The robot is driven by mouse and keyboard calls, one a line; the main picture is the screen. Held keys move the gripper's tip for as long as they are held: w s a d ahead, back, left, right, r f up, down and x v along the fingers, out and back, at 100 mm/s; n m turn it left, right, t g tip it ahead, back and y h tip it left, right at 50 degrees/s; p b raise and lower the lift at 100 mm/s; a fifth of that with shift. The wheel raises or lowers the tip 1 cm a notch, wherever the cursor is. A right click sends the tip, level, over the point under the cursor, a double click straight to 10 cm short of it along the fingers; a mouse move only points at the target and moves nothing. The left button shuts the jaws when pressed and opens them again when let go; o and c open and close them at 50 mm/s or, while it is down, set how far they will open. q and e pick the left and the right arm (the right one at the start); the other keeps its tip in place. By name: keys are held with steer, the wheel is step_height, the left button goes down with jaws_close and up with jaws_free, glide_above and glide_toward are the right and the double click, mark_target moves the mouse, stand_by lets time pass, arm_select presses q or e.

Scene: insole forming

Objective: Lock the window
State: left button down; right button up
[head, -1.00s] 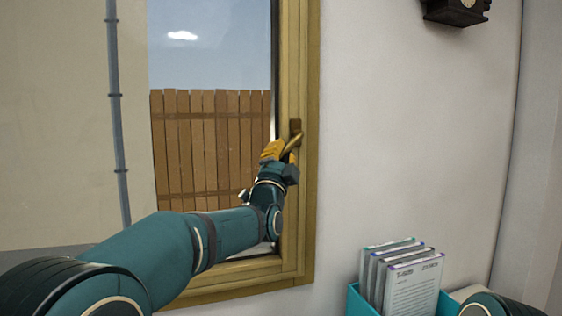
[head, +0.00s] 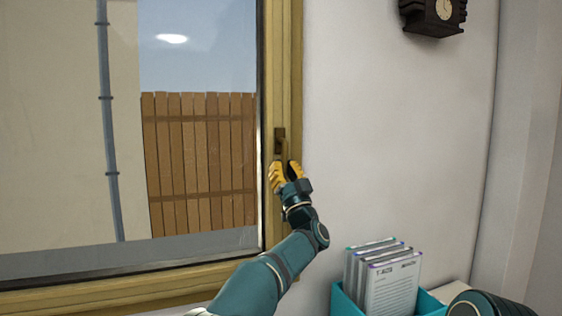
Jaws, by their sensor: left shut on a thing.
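The window (head: 183,284) has a yellow-brown wooden frame and fills the left of the head view. Its sash stands against the frame. The window handle (head: 280,137) is on the right upright of the sash, and its lever runs downward from a dark mounting plate. My left gripper (head: 284,170), with yellow fingers, is at the lower part of the lever and shut on it. The fingers hide most of the lever. Only a dark rounded part of my right arm shows at the lower right, and its gripper is out of view.
A teal box (head: 343,305) with several upright booklets (head: 390,284) stands below, right of the window. A dark clock (head: 432,17) hangs on the white wall at the upper right. The wall between is bare. Outside are a wooden fence (head: 200,165) and a grey pipe (head: 108,130).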

arm_select(q)
steer(key=shift+d+r+n+g+y+p, duration=0.1)
steer(key=shift+n+g+y+p, duration=0.2)
steer(key=shift+n+y, duration=0.35)
steer(key=shift+d+r+n+g+y+p, duration=0.1)
steer(key=shift+n+g+y, duration=0.3)
steer(key=shift+n+y, duration=0.25)
steer(key=c, duration=0.9)
jaws_free()
steer(key=shift+w, duration=0.1)
steer(key=shift+f, duration=0.1)
steer(key=shift+d+f, duration=0.1)
steer(key=v, duration=1.2)
